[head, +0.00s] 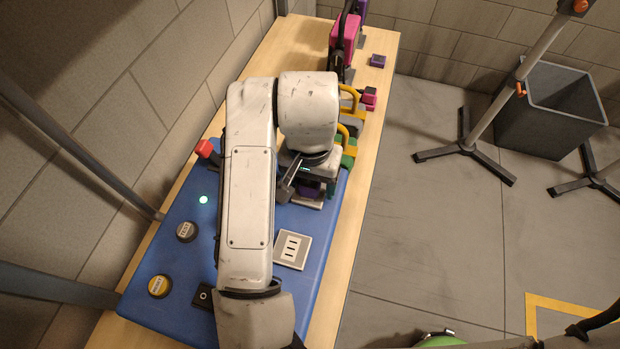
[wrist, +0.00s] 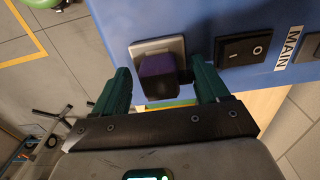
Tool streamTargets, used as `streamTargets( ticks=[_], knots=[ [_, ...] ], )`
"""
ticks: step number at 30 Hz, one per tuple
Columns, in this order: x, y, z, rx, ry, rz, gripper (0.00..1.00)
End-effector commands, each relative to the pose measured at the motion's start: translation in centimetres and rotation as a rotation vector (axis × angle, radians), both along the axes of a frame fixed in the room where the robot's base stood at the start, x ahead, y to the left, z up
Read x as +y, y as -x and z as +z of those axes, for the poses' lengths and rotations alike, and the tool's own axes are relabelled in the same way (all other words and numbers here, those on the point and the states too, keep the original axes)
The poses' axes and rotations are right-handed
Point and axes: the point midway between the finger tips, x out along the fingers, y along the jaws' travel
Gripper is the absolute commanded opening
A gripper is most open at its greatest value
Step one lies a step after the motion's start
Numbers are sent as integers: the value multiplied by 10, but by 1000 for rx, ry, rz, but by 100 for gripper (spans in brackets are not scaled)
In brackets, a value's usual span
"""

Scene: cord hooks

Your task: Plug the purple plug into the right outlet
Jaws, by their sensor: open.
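The purple plug (wrist: 158,76) stands at a light grey outlet plate (wrist: 142,47) in the wrist view; whether it is fully seated in it is hidden. My gripper (wrist: 165,85) is open, with one green finger on each side of the plug and a visible gap at least on the left. In the head view the plug (head: 307,188) shows only partly under my gripper (head: 308,192), over the far right part of the blue panel (head: 255,290).
A black rocker switch (wrist: 243,48) with a MAIN label is beside the plug. The panel also bears a red lever (head: 205,149), round buttons (head: 158,286) and another black switch (head: 203,296). Yellow and green things stand beyond it.

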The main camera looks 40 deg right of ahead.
Motion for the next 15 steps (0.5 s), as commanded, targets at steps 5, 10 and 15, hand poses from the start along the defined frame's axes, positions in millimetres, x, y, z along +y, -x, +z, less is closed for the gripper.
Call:
streamTargets(
  ticks=[5,10,15],
  knots=[
    [0,0,7,-1,-1,-2,74],
    [0,-1,34,-3,-2,-3,74],
    [1,-1,68,-3,-5,-3,74]
  ],
)
